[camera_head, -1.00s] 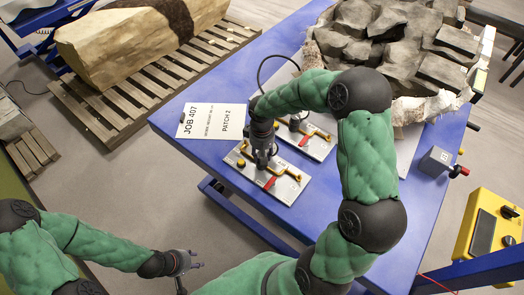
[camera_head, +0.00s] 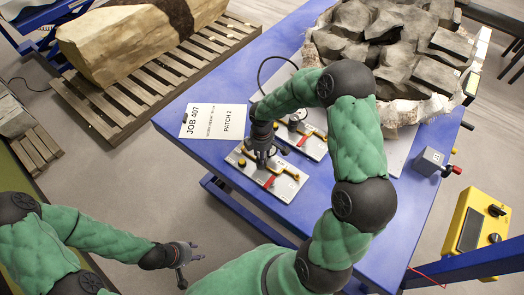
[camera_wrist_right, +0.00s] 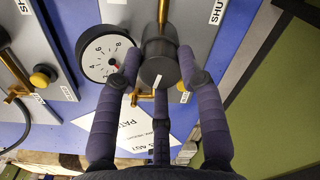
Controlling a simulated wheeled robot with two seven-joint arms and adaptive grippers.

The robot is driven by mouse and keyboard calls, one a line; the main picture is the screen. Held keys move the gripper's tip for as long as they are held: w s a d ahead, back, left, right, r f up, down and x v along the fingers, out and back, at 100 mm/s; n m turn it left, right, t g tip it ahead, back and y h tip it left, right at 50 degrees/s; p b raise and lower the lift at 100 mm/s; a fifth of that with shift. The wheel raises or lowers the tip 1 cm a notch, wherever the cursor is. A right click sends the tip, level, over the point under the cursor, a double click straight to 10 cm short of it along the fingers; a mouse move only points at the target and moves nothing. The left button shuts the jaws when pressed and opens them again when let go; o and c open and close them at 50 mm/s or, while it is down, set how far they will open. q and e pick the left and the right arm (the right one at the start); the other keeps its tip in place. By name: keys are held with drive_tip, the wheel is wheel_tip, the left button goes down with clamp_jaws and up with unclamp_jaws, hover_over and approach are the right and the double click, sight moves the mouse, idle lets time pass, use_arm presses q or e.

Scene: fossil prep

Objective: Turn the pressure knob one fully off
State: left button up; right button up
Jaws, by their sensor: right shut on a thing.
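A dark round pressure knob (camera_wrist_right: 158,62) with a white mark stands on a grey valve panel in the right wrist view. The mark is at the lower edge of its face. My right gripper (camera_wrist_right: 160,78) is shut on it, purple fingers at both sides. A white gauge (camera_wrist_right: 107,55) is beside the knob. In the head view, my right gripper (camera_head: 263,153) is over the nearer panel (camera_head: 283,188) and hides the knob. The knob's number cannot be read. My left gripper (camera_head: 190,265) is open and empty, low at the left, away from the table.
A second panel (camera_head: 314,148) is just behind the first on the blue table (camera_head: 225,98). A job sheet (camera_head: 212,121) lies at their left. A rock block (camera_head: 390,40) is at the back. A grey box with a red knob (camera_head: 430,160) is at right.

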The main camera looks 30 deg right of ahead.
drive_tip(key=n+p, duration=0.3)
drive_tip(key=n, duration=0.2)
drive_tip(key=shift+w+r, duration=0.1)
drive_tip(key=shift+r, duration=0.05)
drive_tip(key=shift+n+p, duration=1)
drive_tip(key=shift+n, duration=0.7)
drive_tip(key=o, duration=1.2)
drive_tip(key=shift+a, duration=0.1)
drive_tip(key=shift+c, duration=0.2)
wheel_tip(320, 180, up, 12)
